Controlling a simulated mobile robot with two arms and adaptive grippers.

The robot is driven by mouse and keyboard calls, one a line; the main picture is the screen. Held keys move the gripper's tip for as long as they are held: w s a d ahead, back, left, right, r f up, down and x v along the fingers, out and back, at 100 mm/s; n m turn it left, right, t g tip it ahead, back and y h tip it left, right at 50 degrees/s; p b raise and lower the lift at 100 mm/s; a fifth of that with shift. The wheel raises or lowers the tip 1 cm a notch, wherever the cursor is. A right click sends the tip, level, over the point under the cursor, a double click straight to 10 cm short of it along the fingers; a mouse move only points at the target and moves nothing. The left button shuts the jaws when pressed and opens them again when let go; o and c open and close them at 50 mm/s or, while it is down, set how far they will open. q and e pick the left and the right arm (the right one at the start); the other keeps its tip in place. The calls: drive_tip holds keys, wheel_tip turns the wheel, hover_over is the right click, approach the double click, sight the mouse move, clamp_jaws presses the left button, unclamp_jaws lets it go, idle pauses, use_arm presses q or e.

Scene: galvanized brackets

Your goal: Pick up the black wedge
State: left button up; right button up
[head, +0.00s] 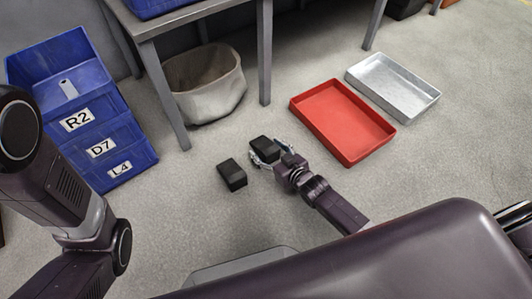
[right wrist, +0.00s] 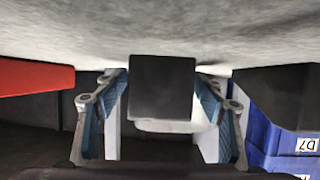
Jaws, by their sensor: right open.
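A black block (head: 264,148), seemingly the wedge, is on the floor in the head view, between the fingers of my right gripper (head: 266,153). It also shows as a dark square face in the right wrist view (right wrist: 163,88), with a finger on each side and visible gaps. The right gripper is open around it. A second black block (head: 232,175) lies just left of the gripper. The slope of either block is hard to make out. My left arm shows at the left, but its gripper is out of view.
A red tray (head: 297,106) and a metal tray (head: 433,95) lie on the floor to the right. Blue labelled bins (head: 125,140) stand at the left. A fabric basket (head: 205,103) sits under a table (head: 146,30). The floor around the blocks is clear.

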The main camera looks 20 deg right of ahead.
drive_tip(key=shift+w, duration=0.1)
drive_tip(key=shift+c, duration=0.7)
drive_tip(key=c, duration=1.5)
drive_tip(key=shift+c, duration=0.2)
drive_tip(key=shift+r, duration=0.15)
